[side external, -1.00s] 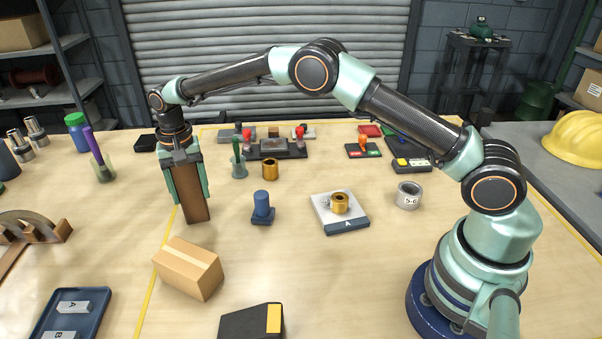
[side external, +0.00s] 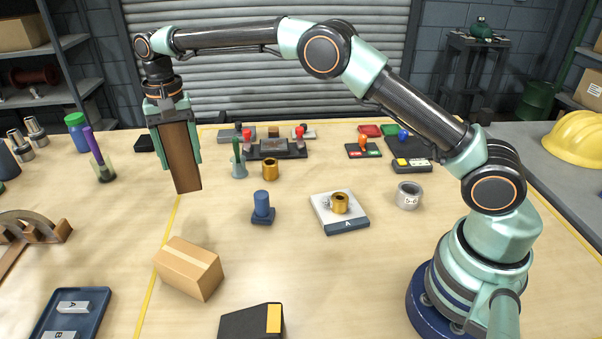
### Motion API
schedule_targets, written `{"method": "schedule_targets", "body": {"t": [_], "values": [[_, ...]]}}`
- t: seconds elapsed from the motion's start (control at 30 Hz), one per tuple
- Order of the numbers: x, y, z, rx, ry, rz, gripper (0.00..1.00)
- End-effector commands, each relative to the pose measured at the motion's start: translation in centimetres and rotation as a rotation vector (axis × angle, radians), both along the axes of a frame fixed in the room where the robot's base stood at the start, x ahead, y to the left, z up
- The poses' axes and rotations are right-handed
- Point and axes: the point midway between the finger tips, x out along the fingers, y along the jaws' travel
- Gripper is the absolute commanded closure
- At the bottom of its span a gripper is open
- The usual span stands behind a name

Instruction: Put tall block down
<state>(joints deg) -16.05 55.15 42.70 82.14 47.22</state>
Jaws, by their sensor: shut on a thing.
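The tall block (side external: 183,165) is a brown wooden block with a long upright shape, at the left of the side external view. My gripper (side external: 174,140) is shut on its upper part, with a pale green finger on either side. The block hangs close to upright, slightly tilted, with its lower end free. It appears to be above the wooden table (side external: 330,270), near the yellow line. The exact gap below it is hard to tell.
A cardboard box (side external: 188,268) lies in front of the block. A blue peg on a base (side external: 262,208) and a white plate marked A (side external: 338,213) stand to the right.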

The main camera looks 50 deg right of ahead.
Motion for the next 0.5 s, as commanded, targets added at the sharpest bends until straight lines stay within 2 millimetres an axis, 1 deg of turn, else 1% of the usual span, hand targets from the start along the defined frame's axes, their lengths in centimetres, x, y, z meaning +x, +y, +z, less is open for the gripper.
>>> {"method": "schedule_targets", "body": {"t": [0.03,0.13,0.27,0.37,0.5], "values": [[-0.1,0.1,0.7,0.002,-0.005,-0.001,1.0],[-0.9,0.6,2.0,0.001,-0.004,-0.008,1.0],[-2.8,1.4,4.0,0.002,-0.005,-0.033,1.0],[-4.9,2.0,5.7,0.002,-0.006,-0.056,1.0],[-8.2,2.7,7.7,0.002,-0.005,-0.092,1.0]]}}
